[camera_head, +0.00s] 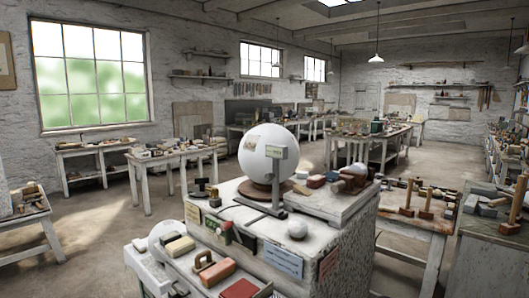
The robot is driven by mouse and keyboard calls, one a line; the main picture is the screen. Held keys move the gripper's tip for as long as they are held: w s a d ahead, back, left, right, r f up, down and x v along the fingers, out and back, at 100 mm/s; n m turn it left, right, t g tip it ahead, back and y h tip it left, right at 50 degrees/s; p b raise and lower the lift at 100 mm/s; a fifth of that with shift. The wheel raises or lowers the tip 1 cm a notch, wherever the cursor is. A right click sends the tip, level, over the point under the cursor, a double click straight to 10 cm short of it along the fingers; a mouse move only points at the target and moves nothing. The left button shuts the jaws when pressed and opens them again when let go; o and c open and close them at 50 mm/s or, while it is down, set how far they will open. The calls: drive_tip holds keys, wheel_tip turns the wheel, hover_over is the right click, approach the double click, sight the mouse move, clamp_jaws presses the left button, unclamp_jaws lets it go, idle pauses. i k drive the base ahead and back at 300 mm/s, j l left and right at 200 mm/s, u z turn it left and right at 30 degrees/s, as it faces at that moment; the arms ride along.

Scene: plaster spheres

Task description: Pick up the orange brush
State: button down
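An orange-red block (215,272) lies on the low front ledge of the near plaster-covered stand. A tan arched piece (204,259) rises at its back left, like a handle. It is the closest match to an orange brush, but bristles cannot be made out. Nothing covers its top. My gripper is not in view.
Pale blocks (178,246) lie left of the orange-red block, and a dark red flat block (240,289) lies right of it. Open floor (90,235) lies left.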

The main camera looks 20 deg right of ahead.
sight(210, 277)
drive_tip(key=i+j+u, duration=0.15)
drive_tip(key=i, duration=0.35)
drive_tip(key=i+j+u, duration=0.1)
drive_tip(key=i+j, duration=0.25)
drive_tip(key=i, duration=0.2)
